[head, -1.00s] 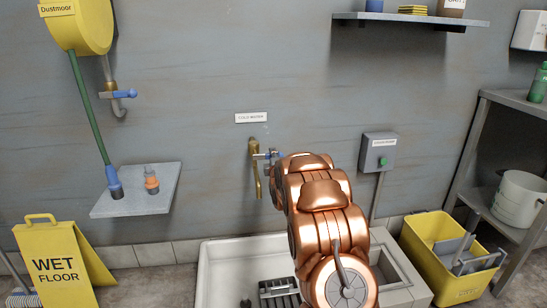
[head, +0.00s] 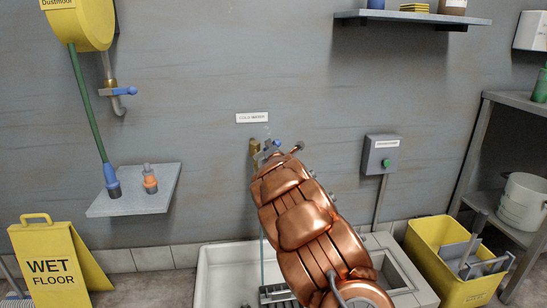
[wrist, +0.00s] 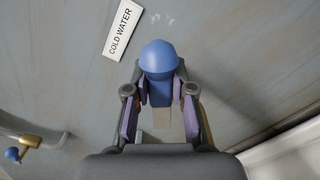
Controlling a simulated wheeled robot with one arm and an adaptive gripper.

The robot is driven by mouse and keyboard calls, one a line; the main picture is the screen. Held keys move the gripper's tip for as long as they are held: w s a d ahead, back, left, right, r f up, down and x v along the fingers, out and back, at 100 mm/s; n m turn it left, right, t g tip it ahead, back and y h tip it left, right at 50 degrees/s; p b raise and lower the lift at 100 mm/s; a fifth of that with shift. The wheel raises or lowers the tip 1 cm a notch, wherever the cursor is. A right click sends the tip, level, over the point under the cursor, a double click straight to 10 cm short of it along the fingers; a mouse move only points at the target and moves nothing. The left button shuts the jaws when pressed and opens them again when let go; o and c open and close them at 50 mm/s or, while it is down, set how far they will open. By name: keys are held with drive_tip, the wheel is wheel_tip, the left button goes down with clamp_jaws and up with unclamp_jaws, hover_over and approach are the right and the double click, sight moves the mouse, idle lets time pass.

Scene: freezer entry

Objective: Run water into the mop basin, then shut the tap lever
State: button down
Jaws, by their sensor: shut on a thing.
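The brass cold-water tap (head: 255,147) is on the wall under the "COLD WATER" label (head: 252,117). Its blue lever (head: 277,143) shows just beyond my gripper (head: 280,150). In the wrist view the lever's rounded blue end (wrist: 158,58) sits between the two fingers of my gripper (wrist: 160,92), which is shut on it. My copper arm hides most of the spout. A thin pale line, which looks like running water (head: 262,245), drops into the white mop basin (head: 204,275). The arm covers much of the basin, and the water level cannot be seen.
A second tap with a blue lever (head: 124,91) and a small shelf (head: 130,205) are on the left wall. A yellow wet-floor sign (head: 50,268) stands at left. A grey switch box (head: 380,155), a yellow mop bucket (head: 455,285) and a grey rack (head: 515,100) are at right.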

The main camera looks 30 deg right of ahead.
drive_tip(key=shift+w+a+r+n+b, duration=0.1)
drive_tip(key=shift+a+r+n+b, duration=0.15)
drive_tip(key=shift+n+b, duration=0.35)
drive_tip(key=shift+w+a+r+n+b, duration=0.1)
drive_tip(key=shift+a+r+n+b, duration=0.1)
drive_tip(key=shift+n+b, duration=0.4)
drive_tip(key=c, duration=1)
unclamp_jaws()
drive_tip(key=shift+o, duration=0.2)
drive_tip(key=shift+r, duration=0.1)
drive_tip(key=shift+s, duration=0.1)
drive_tip(key=v, duration=1.2)
